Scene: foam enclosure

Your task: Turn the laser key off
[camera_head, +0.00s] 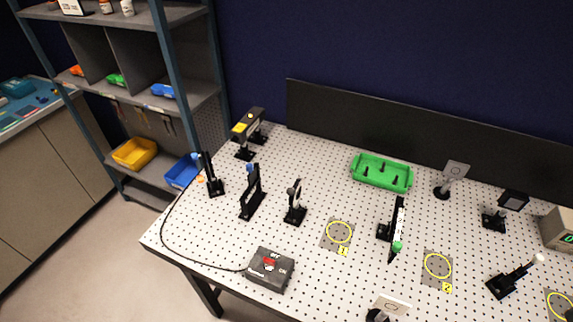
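The laser control box (270,270) is a dark grey box near the front left edge of the perforated white table. A small red part shows on its top, where the key (269,264) seems to be; the key's position is too small to tell. Light lettering is on the box, too small to read surely. A black cable runs from the box leftward and up toward the optics at the table's left. A black unit with yellow labels (248,125), possibly the laser head, stands at the back left corner. Neither gripper is in view.
Several black optic mounts (252,192) stand on the table (330,200). A green tray (382,173) lies near the dark back panel (420,125). Yellow circles mark the surface. A shelf with bins (135,152) stands left. Space left of the box is clear except for the cable.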

